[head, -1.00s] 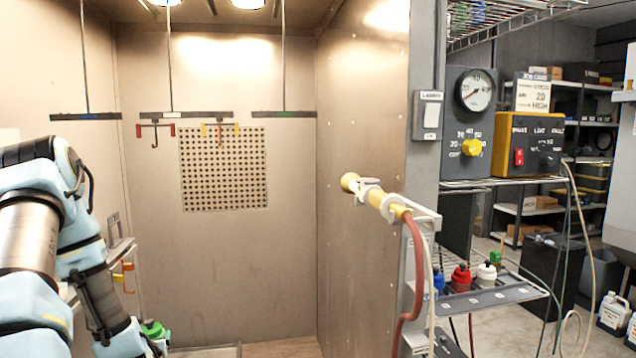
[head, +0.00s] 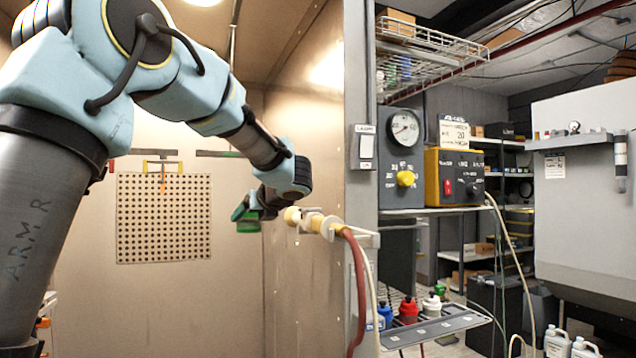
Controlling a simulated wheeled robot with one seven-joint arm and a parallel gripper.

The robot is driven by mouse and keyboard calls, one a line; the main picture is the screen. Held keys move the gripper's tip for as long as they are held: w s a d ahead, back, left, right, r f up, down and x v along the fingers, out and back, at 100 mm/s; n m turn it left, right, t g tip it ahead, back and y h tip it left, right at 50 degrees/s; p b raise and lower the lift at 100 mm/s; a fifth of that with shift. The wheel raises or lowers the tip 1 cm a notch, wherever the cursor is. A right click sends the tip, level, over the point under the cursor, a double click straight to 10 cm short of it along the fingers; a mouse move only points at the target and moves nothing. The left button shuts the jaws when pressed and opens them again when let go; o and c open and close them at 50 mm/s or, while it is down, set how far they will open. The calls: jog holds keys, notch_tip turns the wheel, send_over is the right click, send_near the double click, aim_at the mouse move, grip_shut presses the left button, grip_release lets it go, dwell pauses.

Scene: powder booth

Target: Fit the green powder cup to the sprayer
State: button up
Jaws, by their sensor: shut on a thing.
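The green powder cup (head: 249,227) is in my gripper (head: 254,211), inside the booth near its right wall. My gripper is shut on it, and my wrist hides part of the cup and fingers. The yellow sprayer (head: 311,221) rests in a holder at the booth's right edge, its nozzle pointing left and a red hose running down from its rear. The cup is just left of the sprayer's nozzle in the picture. I cannot tell the gap in depth between them.
A grey shelf (head: 440,327) right of the sprayer carries blue, red (head: 408,311) and white cups. The red hose (head: 358,290) hangs below the sprayer. Hooks hang from bars before the perforated panel (head: 163,217). The booth's middle is open.

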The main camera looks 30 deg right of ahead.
jog(key=s+d+r+m+h+b, duration=0.2)
jog(key=s+d+r+m+h, duration=0.2)
jog(key=s+d+r, duration=0.85)
jog(key=shift+g, duration=0.3)
jog(key=shift+p+x, duration=1.8)
jog(key=shift+x, duration=2.4)
jog(key=shift+w+d+f, duration=0.1)
jog(key=shift+w, duration=0.2)
jog(key=shift+s+f+b, duration=0.1)
jog(key=shift+f+b, duration=1.25)
jog(key=shift+s+f+b, duration=0.1)
jog(key=shift+s+b, duration=0.15)
jog(key=shift+b, duration=0.05)
